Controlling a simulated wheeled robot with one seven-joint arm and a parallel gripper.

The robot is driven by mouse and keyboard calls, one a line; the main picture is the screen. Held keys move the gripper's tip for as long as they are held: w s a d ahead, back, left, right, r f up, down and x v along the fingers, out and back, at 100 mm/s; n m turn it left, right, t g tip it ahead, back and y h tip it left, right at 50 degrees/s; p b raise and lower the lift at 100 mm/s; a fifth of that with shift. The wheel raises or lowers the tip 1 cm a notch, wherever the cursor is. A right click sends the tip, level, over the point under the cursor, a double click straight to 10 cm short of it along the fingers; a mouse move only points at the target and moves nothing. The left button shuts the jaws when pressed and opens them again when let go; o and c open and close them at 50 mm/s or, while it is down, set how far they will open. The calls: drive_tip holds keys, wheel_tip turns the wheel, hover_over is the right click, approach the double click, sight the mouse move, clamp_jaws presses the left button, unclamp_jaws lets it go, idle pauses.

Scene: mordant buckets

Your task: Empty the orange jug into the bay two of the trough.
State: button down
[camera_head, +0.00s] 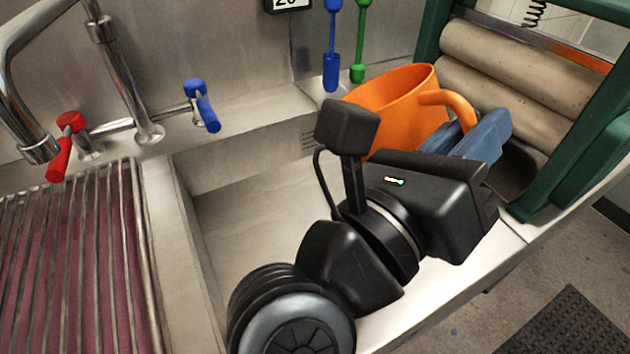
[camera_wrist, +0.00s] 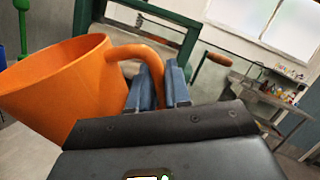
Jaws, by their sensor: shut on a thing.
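The orange jug (camera_head: 392,112) is in the upper middle of the head view, above the right side of a steel trough bay (camera_head: 240,205). It looks tilted, and its inside is mostly hidden. My gripper (camera_head: 470,138) is shut on the jug's handle at its right side. In the wrist view the jug (camera_wrist: 60,85) fills the left, with its handle between the blue fingers of my gripper (camera_wrist: 160,88).
A green-framed roller wringer (camera_head: 525,85) stands close right of the jug. A slatted rack (camera_head: 75,260) covers the left bay. Red (camera_head: 68,140) and blue (camera_head: 203,105) taps and a curved spout (camera_head: 120,75) stand behind. Blue (camera_head: 331,60) and green (camera_head: 360,50) tools hang on the wall.

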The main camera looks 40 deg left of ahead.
drive_tip(key=d+f+m+g+b, duration=0.2)
drive_tip(key=d+f+m, duration=0.3)
drive_tip(key=m, duration=0.1)
drive_tip(key=shift+w+g+b, duration=0.3)
drive_tip(key=shift+w+b, duration=0.05)
drive_tip(key=shift+b, duration=0.05)
drive_tip(key=shift+d, duration=0.1)
wheel_tip(320, 180, up, 6)
drive_tip(key=p, duration=0.6)
drive_tip(key=shift+s, duration=0.1)
